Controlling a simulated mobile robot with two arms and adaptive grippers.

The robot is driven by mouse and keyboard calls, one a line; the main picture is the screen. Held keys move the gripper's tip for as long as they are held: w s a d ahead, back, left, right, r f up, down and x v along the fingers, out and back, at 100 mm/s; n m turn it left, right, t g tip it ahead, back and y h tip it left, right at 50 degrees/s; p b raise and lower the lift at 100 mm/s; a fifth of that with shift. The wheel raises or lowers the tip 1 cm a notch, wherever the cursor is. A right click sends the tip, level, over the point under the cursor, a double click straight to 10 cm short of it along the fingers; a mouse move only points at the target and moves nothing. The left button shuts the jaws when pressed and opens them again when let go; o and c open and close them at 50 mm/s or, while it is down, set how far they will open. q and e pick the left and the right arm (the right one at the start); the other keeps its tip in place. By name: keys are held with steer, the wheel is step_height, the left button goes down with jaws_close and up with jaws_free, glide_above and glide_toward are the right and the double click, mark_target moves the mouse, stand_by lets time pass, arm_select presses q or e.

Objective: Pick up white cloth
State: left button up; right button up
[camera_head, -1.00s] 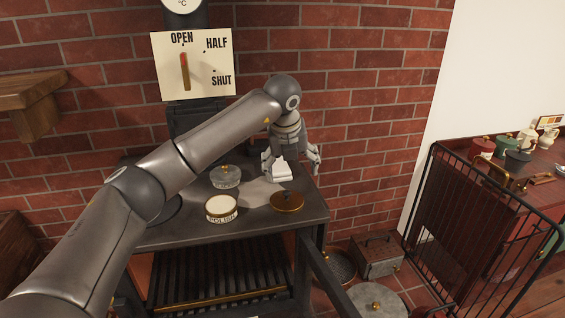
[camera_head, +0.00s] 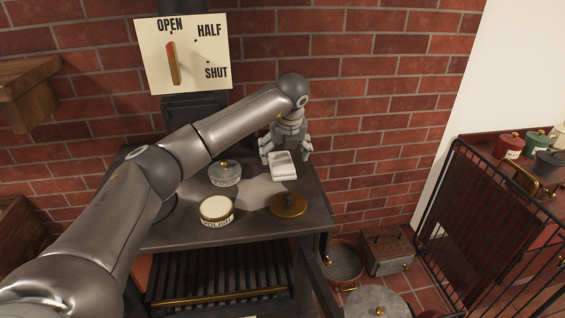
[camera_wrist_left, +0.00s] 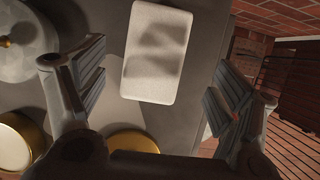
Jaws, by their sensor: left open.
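The white cloth (camera_head: 283,172) is a folded, flat rectangular pad on the back right of the dark stove top (camera_head: 180,238). In the left wrist view the cloth (camera_wrist_left: 156,50) lies between and ahead of the two fingers, with shadows across it. My left gripper (camera_head: 286,154) is open, right behind and above the cloth. In the wrist view the fingers of the gripper (camera_wrist_left: 155,82) are spread to either side, and nothing is held between them. My right gripper is not in view.
A brick wall (camera_head: 350,90) stands behind. A black wire guard (camera_head: 480,230) stands right; a pan (camera_head: 345,262) and a metal box (camera_head: 387,253) are on the floor.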

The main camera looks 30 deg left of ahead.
mark_target(282, 161)
arm_select(q)
steer(key=x, duration=0.1)
steer(key=p+x, duration=0.1)
steer(key=x, duration=0.1)
steer(key=shift+s+a, duration=0.2)
steer(key=shift+w+f, duration=0.1)
steer(key=shift+f, duration=0.1)
steer(key=shift+c, duration=0.9)
steer(key=c, duration=0.9)
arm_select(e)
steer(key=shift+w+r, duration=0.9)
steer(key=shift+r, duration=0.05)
